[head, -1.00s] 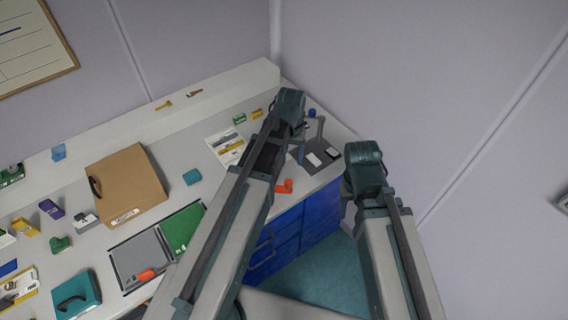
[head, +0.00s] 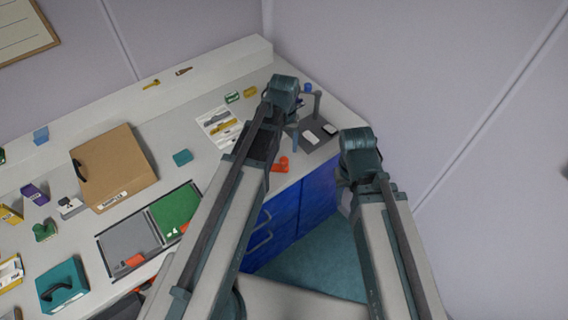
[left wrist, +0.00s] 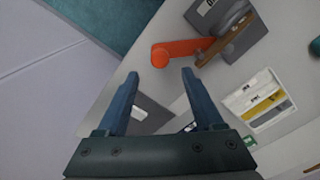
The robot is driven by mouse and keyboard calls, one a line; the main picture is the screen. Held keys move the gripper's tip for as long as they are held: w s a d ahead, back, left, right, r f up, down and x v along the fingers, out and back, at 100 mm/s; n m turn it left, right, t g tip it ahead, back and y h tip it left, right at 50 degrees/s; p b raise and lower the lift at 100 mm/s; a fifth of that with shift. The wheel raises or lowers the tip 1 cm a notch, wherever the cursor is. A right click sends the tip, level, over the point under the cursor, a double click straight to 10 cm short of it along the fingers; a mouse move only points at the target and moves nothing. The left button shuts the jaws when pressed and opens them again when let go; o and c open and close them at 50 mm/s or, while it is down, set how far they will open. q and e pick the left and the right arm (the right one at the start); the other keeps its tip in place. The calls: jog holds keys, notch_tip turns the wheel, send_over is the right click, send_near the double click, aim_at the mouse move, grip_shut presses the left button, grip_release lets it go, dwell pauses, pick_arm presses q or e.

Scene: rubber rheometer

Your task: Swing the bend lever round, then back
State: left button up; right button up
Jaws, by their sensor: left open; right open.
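The orange bend lever (left wrist: 180,50) sticks out from a grey block (left wrist: 215,14) with a dark round post, beside a brown bar (left wrist: 225,40), in the left wrist view. In the head view the lever (head: 280,165) is a small orange piece near the bench's front edge, and my left arm hides its block. My left gripper (left wrist: 160,74) is open and empty. In its wrist view the lever's rounded free end shows just beyond the gap between the fingertips; I cannot tell the height between them. My right gripper (head: 344,180) hangs in front of the bench, apart from the lever, its fingers mostly hidden.
A grey plate with white pieces (head: 311,138) and a post lies right of my left gripper. A picture sheet (head: 219,126) lies behind the arm. A cardboard box (head: 115,168), a teal block (head: 183,157) and a green-and-grey tray (head: 98,244) stand left. Blue drawers (head: 318,190) are below.

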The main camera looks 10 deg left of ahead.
aim_at(284, 159)
pick_arm(q)
notch_tip(284, 159, down, 7)
jog(key=b, duration=0.6)
jog(key=shift+r, duration=0.1)
grip_shut()
dwell(1.1)
